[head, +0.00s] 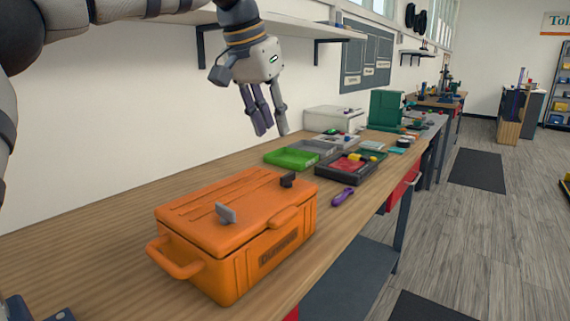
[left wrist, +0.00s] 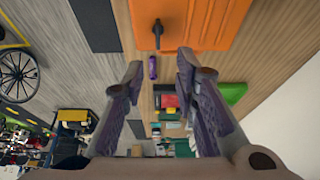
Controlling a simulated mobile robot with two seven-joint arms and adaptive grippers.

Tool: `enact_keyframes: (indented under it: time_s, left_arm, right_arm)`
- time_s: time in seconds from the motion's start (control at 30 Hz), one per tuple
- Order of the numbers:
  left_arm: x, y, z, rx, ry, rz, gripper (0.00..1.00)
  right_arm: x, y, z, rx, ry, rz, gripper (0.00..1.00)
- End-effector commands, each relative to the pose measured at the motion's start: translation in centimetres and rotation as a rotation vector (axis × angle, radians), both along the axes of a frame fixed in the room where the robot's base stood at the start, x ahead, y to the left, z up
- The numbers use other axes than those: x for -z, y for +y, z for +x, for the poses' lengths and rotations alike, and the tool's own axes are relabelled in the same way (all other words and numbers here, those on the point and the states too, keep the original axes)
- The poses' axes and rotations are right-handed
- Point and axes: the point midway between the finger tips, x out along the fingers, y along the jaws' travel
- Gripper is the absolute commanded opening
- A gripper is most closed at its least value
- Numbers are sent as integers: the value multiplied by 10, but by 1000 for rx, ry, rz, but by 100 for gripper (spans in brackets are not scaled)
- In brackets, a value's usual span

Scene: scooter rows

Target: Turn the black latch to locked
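An orange case (head: 215,256) with a closed lid stands on the wooden workbench. The black latch (head: 288,180) is a small dark knob on its lid, at the end farther from me. A grey latch (head: 226,213) stands on the lid nearer to me. My left gripper (head: 272,134) hangs in the air above and beyond the case, fingers down, open and empty. In the left wrist view the fingers (left wrist: 158,95) are spread apart. The black latch also shows there (left wrist: 158,34), past the fingertips, not touched. My right gripper is not in view.
A purple-handled tool (head: 343,197) lies beside the case near the bench's front edge. A green tray (head: 290,158) and a dark tray (head: 345,172) with red and yellow items sit farther along. A wall shelf (head: 230,15) is above, close to my left arm.

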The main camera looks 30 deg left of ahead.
Motion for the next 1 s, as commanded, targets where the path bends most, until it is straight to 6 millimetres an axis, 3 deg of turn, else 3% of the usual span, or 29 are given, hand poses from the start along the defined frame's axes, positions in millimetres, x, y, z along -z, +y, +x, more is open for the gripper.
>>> enact_keyframes:
  time_s: [0.3,0.43,0.6,0.83,0.93,1.0]
  left_arm:
    - [74,-3,29,1,8,-2,27]
    - [95,-3,38,1,5,-1,27]
    - [107,-4,44,0,2,-1,27]
    - [108,-4,44,0,2,-1,27]
    - [108,-4,44,0,2,-1,4]
    - [107,-4,44,0,2,-1,0]
  right_arm:
    - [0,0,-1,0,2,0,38]
    - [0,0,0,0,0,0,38]
    - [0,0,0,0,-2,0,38]
    - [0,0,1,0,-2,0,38]
    - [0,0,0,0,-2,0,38]
    - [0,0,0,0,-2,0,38]
